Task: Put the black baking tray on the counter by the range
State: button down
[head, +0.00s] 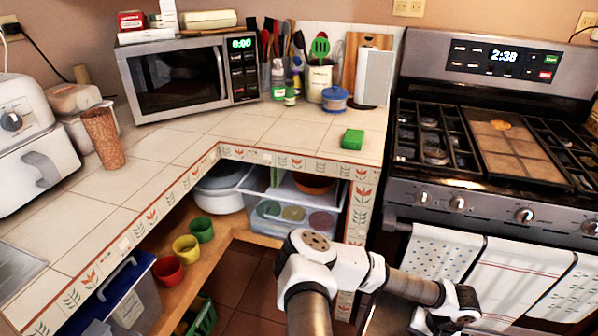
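My arm reaches from the bottom middle to the lower right, in front of the oven. My gripper (442,322) is low at the bottom edge, partly cut off and hidden by my wrist. Its fingers do not show clearly, nor whether it holds anything.
The counter's front is mostly clear around the green block. Towels (520,270) hang on the oven front. Open shelves below hold bowls and bins.

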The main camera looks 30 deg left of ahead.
aim_at(279, 125)
jog(key=i+l+u, duration=0.2)
jog(key=l+u, duration=0.2)
jog(key=i+l+u, duration=0.1)
jog(key=l+u, duration=0.75)
jog(key=l, duration=0.15)
jog(key=i, duration=0.05)
